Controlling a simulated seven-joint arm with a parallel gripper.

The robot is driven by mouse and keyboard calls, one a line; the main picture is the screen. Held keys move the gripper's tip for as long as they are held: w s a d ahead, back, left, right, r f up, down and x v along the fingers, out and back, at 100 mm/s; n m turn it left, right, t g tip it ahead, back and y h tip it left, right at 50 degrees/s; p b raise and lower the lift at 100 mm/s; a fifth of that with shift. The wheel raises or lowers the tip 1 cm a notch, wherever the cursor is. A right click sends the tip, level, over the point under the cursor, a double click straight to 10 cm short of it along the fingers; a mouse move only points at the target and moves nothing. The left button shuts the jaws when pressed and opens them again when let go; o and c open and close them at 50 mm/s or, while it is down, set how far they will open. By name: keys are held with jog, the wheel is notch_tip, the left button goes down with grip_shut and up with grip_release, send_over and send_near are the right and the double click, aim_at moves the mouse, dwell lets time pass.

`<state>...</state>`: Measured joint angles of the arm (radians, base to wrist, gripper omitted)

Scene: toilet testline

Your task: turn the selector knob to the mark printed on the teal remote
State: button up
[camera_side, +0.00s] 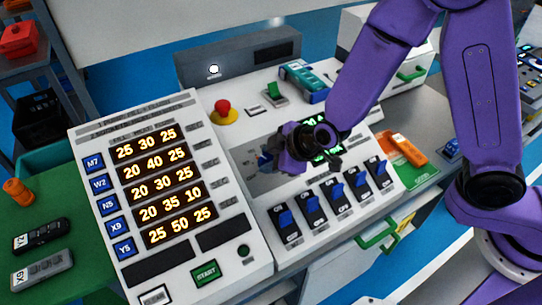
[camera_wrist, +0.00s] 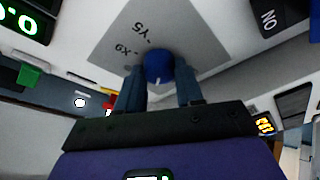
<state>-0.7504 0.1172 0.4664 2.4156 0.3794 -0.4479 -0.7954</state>
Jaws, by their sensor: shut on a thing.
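The blue selector knob (camera_wrist: 159,66) sits on a grey plate on the panel, and the marks Y5 and X9 (camera_wrist: 125,50) show beside it. Its white pointer line faces the bottom of the wrist view. My gripper (camera_wrist: 160,84) is shut on the knob, one finger on each side. In the side view my gripper (camera_side: 270,160) is at the grey plate and mostly hides the knob. The plate's other marks are hidden behind my gripper. The teal remote (camera_side: 304,80) lies at the back of the panel; its printed mark is too small to read.
A display board (camera_side: 165,190) with rows M7, W2, N5, X9 and Y5 stands left of the plate. A row of blue switches (camera_side: 335,190) is in front. A red stop button (camera_side: 223,107) is behind. Black (camera_side: 42,235) and grey (camera_side: 42,268) remotes lie on the green mat.

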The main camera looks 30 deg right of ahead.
jog(key=m, duration=0.3)
jog(key=m+t+h, duration=0.1)
jog(key=m, duration=0.2)
jog(key=shift+a+h, duration=0.1)
jog(key=shift+h, duration=0.2)
jog(key=m+h, duration=0.1)
jog(key=m, duration=0.4)
jog(key=shift+a+h, duration=0.1)
jog(key=shift+h, duration=0.3)
jog(key=shift+m, duration=0.4)
jog(key=o, duration=1)
jog(key=shift+o, duration=0.2)
jog(key=shift+s, duration=0.1)
jog(key=v, duration=1.7)
jog(key=shift+s, duration=0.25)
jog(key=shift+a, duration=0.15)
